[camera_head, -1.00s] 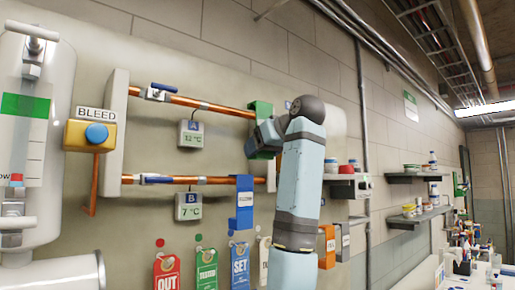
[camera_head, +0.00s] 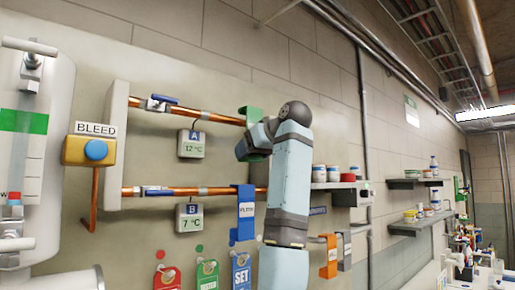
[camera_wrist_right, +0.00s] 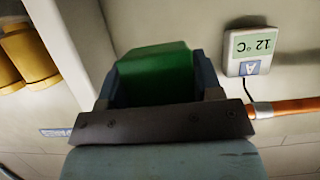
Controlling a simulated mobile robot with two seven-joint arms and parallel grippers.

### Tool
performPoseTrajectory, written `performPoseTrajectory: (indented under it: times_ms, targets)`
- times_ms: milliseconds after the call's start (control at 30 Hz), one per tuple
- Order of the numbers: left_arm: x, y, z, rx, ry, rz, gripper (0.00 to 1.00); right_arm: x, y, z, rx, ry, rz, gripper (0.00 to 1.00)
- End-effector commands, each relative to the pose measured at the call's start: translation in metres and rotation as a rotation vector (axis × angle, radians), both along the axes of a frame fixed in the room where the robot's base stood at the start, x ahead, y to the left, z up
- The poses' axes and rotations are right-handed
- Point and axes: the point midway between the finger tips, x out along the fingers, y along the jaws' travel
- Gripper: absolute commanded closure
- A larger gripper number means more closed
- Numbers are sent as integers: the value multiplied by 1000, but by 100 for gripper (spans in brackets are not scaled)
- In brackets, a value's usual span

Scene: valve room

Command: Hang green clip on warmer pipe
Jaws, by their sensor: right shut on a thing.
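My right gripper (camera_head: 256,143) is shut on the green clip (camera_head: 250,112), at the right end of the visible upper copper pipe (camera_head: 215,114). The green clip also shows between the fingers in the right wrist view (camera_wrist_right: 155,72). The clip's top overlaps the upper pipe in the head view; I cannot tell whether it touches or hooks over it. Display A (camera_head: 191,145) under the upper pipe reads 12 °C. Display B (camera_head: 189,217) under the lower copper pipe (camera_head: 215,191) reads 7 °C. My left gripper is not in view.
A blue clip (camera_head: 245,208) hangs on the lower pipe. An orange clip (camera_head: 329,257) is right of my arm. Door-hanger tags, including a red one (camera_head: 167,279), hang below. Left are a BLEED box (camera_head: 78,151) and white vessel (camera_head: 50,110). A shelf with jars (camera_head: 330,184) is right.

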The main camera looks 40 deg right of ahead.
Motion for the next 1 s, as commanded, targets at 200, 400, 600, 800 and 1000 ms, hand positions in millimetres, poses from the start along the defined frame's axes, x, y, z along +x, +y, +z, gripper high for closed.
performPoseTrajectory:
  times_ms: [200,400,600,800,1000]
  targets:
    - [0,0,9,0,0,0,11,18,2,2,0,2,1,65]
    - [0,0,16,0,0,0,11,33,3,2,1,1,1,65]
    - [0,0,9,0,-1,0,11,35,3,-11,0,0,-1,65]
    - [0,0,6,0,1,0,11,35,3,-13,0,0,-1,65]
    - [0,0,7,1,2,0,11,34,3,-13,0,0,-1,65]
